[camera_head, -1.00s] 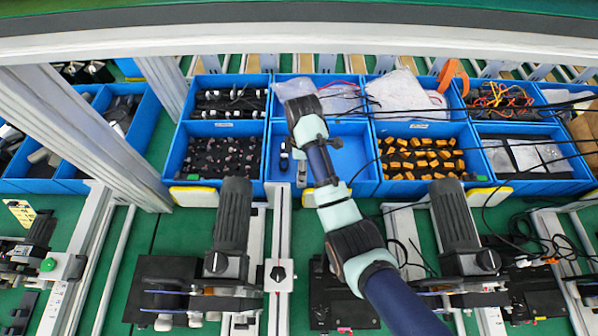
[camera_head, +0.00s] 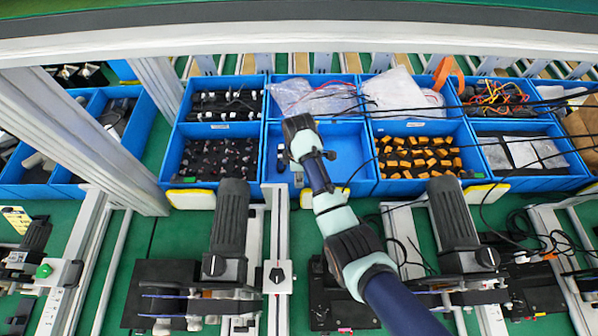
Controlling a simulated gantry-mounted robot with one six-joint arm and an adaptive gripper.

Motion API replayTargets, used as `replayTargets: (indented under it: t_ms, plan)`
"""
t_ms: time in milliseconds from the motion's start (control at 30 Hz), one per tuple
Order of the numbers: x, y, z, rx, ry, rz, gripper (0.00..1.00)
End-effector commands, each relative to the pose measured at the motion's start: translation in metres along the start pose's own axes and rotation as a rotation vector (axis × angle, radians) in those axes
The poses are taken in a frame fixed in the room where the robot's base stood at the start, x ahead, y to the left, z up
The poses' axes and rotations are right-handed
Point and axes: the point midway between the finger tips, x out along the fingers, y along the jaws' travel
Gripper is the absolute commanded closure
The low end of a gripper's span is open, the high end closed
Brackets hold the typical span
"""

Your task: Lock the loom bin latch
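My gripper end (camera_head: 298,128) is over the middle blue bin (camera_head: 345,182), at its back left part. The fingers are hidden under the wrist, so I cannot see whether they are open or shut. The bin is mostly bare. A small black-and-white piece (camera_head: 281,157) and a small grey piece (camera_head: 297,179) show at its left side. No part is clearly recognisable as the loom bin latch. A white block with a black knob (camera_head: 277,275) stands on the rail in front of the bins; I cannot tell if it is the latch.
Bins of dark parts (camera_head: 222,158) and orange parts (camera_head: 420,155) flank the middle bin. Behind lie clear bags (camera_head: 310,98) and loose wires (camera_head: 497,95). Black cables cross the right bins. Black-handled fixtures (camera_head: 230,220) stand in front, and a grey post (camera_head: 85,130) at left.

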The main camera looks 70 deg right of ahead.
Motion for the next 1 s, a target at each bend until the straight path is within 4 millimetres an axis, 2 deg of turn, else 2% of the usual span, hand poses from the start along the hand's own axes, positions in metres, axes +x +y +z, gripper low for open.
replayTargets:
  t_ms: [267, 467, 1000]
  plan:
    - [-0.0013, -0.0002, -0.0001, 0.026, 0.0, -0.001, 0.87]
    - [-0.003, -0.0002, -0.0001, 0.116, -0.001, -0.002, 0.87]
    - [-0.0033, 0.0, -0.0002, 0.599, -0.001, -0.002, 0.87]
